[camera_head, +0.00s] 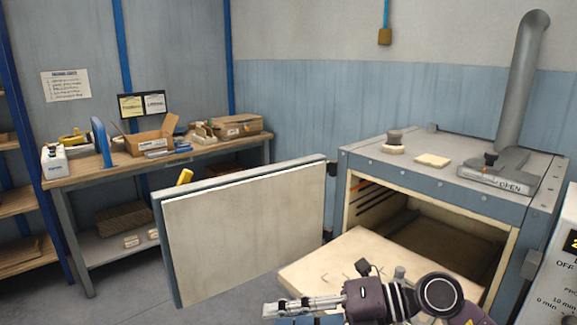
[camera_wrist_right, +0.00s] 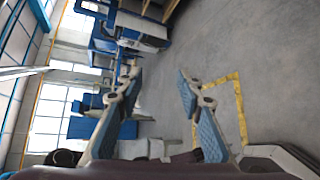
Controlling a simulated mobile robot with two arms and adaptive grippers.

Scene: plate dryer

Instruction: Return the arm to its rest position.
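My right arm comes in at the bottom right of the head view, and its gripper (camera_head: 272,314) points left in front of the dryer, partly cut off by the bottom edge. In the right wrist view the right gripper (camera_wrist_right: 158,75) has its two blue-padded fingers apart, with nothing between them. My left gripper is not in view. The plate dryer (camera_head: 440,190) stands at the right with its door (camera_head: 245,230) swung open to the left. A cream shelf (camera_head: 320,275) extends from the dryer's opening, just behind my right arm.
A workbench (camera_head: 90,180) with boxes and tools stands along the left wall. A white control unit (camera_head: 555,265) is at the right edge. In the right wrist view, grey floor (camera_wrist_right: 225,50) with a yellow marking (camera_wrist_right: 238,95) lies beyond the fingers.

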